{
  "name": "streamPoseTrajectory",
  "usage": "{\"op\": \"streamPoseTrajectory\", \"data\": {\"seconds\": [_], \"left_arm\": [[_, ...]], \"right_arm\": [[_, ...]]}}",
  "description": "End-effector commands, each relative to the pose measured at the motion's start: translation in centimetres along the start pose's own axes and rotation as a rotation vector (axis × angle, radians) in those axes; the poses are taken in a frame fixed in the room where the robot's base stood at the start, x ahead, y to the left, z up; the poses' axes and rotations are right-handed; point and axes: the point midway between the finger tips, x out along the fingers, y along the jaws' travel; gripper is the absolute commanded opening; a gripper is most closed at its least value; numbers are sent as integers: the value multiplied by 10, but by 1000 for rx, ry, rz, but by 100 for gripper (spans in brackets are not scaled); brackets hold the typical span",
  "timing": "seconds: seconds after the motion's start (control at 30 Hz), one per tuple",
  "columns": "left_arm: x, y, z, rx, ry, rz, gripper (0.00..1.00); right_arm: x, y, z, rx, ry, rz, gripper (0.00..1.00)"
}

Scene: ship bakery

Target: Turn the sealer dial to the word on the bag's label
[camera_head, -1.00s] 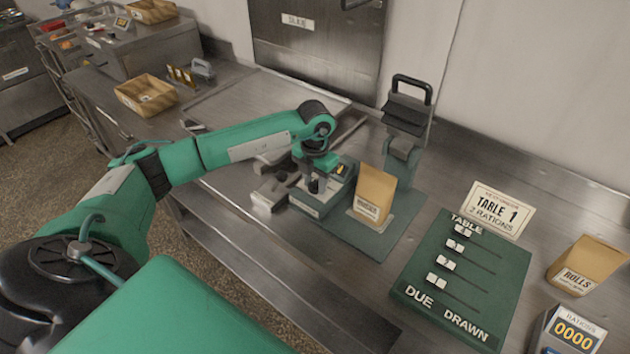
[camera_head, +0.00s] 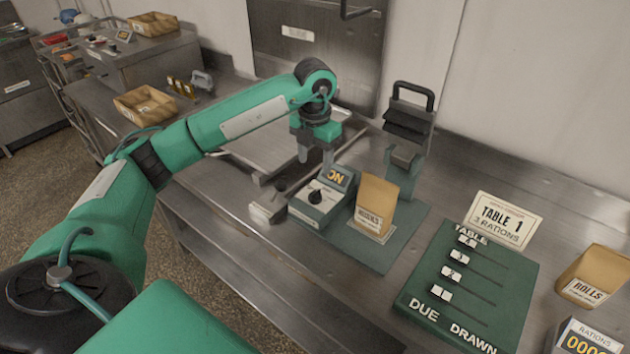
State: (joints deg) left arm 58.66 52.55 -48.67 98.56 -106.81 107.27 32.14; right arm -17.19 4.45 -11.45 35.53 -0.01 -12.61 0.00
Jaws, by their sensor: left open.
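The sealer has a green base plate (camera_head: 372,258), an upright press with a black handle (camera_head: 412,98), and a grey control box (camera_head: 322,212). On the box sits a black dial (camera_head: 315,196); its pointer position is too small to read. My right gripper is not in view.
A green board with sliders (camera_head: 409,290) and a "TABLE 1" card (camera_head: 503,220) are to the right. A "ROLLS" bag (camera_head: 595,275) and a rations counter (camera_head: 585,340) stand at the far right.

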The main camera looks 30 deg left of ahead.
Motion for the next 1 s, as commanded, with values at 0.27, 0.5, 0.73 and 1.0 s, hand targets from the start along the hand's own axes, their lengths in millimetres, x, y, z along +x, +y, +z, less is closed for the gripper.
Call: {"op": "streamPoseTrajectory", "data": {"seconds": [0.27,0.5,0.73,1.0], "left_arm": [[-30,0,0,-1,0,0,55],[-32,0,0,-1,0,0,55],[-32,0,0,-1,0,0,55],[-32,0,0,-1,0,0,55]], "right_arm": [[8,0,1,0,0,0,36],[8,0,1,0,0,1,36],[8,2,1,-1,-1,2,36],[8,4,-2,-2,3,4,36]]}}
